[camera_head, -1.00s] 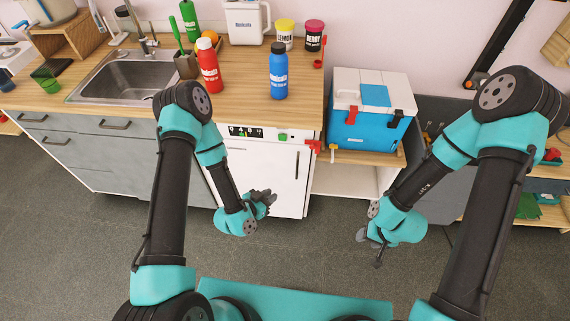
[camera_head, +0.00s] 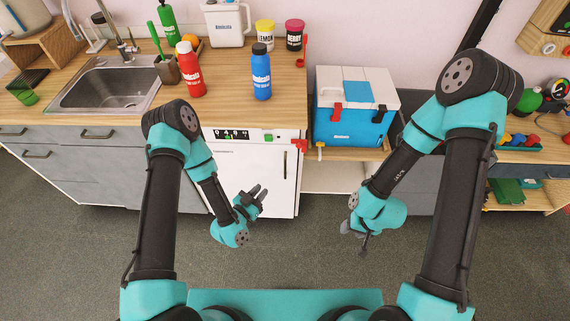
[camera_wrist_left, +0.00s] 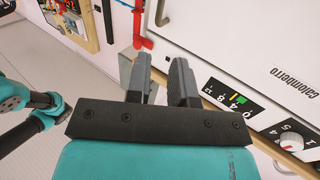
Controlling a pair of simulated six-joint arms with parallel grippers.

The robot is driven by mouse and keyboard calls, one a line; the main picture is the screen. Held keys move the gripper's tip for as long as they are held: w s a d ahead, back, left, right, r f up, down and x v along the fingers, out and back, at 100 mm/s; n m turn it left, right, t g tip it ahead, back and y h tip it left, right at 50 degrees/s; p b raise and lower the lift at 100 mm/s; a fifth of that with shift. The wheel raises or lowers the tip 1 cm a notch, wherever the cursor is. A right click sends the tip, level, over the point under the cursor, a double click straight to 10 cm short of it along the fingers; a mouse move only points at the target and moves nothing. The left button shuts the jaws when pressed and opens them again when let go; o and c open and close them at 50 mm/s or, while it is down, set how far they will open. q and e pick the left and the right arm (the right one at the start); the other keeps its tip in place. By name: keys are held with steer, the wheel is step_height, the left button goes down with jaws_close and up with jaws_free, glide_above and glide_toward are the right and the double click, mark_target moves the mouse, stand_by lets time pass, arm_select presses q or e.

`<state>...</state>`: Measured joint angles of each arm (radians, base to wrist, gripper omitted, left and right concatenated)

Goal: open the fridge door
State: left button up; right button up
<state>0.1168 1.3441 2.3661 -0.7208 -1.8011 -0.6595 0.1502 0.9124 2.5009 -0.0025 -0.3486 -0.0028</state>
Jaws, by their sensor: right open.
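The white fridge (camera_head: 240,170) is built in under the counter, with a dial panel (camera_head: 238,135) along its top. Its door looks shut, with a dark upright handle (camera_head: 284,164) near the right edge. My left gripper (camera_head: 261,195) is in front of the door, left of and below the handle in the picture, open and empty. In the left wrist view its two fingers (camera_wrist_left: 160,84) are apart, with the fridge's white front (camera_wrist_left: 255,60) to the right and the dark handle (camera_wrist_left: 163,12) beyond them. My right gripper (camera_head: 354,240) is open over the floor, right of the fridge.
A blue and white cooler (camera_head: 350,125) stands on a low shelf right of the fridge. A red bottle (camera_head: 190,75) and a blue bottle (camera_head: 261,77) stand on the counter (camera_head: 225,95) above. The grey floor (camera_head: 300,255) before the fridge is clear.

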arm_select(q)
steer(key=x, duration=1.5)
steer(key=shift+w+d, duration=0.15)
steer(key=shift+w, duration=0.1)
jaws_close()
